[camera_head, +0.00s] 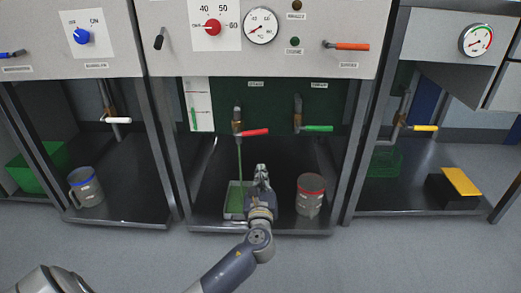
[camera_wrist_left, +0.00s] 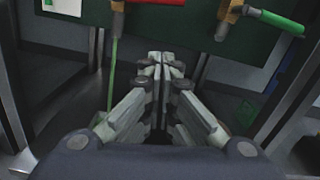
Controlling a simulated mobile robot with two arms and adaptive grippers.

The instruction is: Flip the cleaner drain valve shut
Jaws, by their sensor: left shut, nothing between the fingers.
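In the middle bay, a brass valve with a red lever (camera_head: 254,132) hangs at the back panel; its lever points right, roughly level. A thin green stream (camera_head: 240,165) falls from it into a shallow tray (camera_head: 229,206). A second valve, with a green lever (camera_head: 317,128), is to its right, its lever also level. The labels above them are too small to read. My left gripper (camera_head: 262,172) is shut and empty, below and between the valves, touching neither. In the left wrist view, the red lever (camera_wrist_left: 160,2) and green lever (camera_wrist_left: 275,20) show ahead of my left gripper (camera_wrist_left: 155,62).
A container with a red rim (camera_head: 310,196) stands right of my left gripper. Steel posts (camera_head: 359,150) flank the bay. The control panel (camera_head: 300,62) overhangs it. Side bays hold a white-lever valve (camera_head: 118,120) and a yellow-lever valve (camera_head: 425,128).

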